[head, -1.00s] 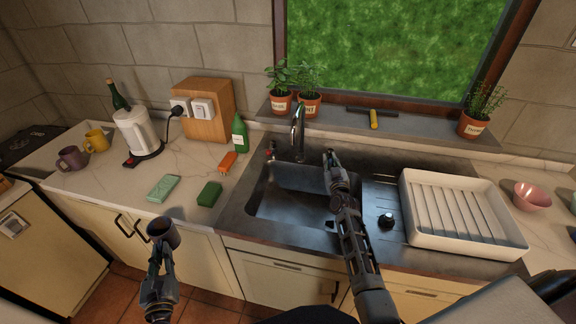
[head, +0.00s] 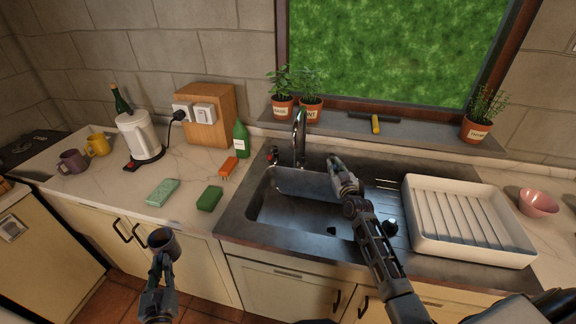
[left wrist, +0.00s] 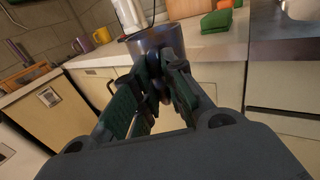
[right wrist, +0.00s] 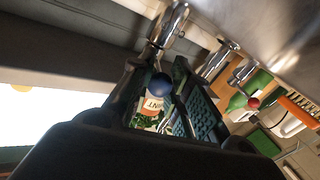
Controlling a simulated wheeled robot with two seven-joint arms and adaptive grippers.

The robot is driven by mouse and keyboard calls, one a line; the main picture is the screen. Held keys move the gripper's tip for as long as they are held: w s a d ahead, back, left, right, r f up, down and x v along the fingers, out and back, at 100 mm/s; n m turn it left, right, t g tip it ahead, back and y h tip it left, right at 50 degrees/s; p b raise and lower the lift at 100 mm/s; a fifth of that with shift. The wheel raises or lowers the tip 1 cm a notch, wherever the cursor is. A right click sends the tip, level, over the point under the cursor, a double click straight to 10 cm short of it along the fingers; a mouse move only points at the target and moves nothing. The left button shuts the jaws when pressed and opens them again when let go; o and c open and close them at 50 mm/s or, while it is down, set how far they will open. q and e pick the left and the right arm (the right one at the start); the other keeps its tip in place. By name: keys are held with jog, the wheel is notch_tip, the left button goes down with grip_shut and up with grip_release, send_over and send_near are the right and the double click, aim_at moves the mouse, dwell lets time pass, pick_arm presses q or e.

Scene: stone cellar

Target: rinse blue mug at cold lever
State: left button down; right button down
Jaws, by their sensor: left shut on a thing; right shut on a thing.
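The blue mug (head: 161,242), dark in this light, is held upright by my left gripper (head: 160,258) in front of the counter, left of the sink. It also shows in the left wrist view (left wrist: 155,42), with the fingers closed on its near side. The steel tap (head: 299,138) stands behind the sink basin (head: 300,212). My right gripper (head: 334,163) is just right of the tap. In the right wrist view the blue ball of the cold lever (right wrist: 160,85) sits between its fingers. The red-tipped hot lever (head: 273,155) is left of the tap.
A white drying rack (head: 470,258) stands right of the basin, with a pink bowl (head: 538,203) beyond it. A green sponge (head: 209,198), an orange brush (head: 228,165) and a green bottle (head: 241,139) stand or lie left of the sink. Potted herbs (head: 282,105) line the sill.

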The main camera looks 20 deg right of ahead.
jog(key=c, duration=1.3)
grip_release()
jog(key=shift+s, duration=0.15)
jog(key=shift+s+a, duration=0.25)
jog(key=shift+s, duration=1.55)
jog(key=shift+s+a, duration=0.2)
jog(key=shift+s, duration=1.6)
jog(key=shift+a, duration=0.1)
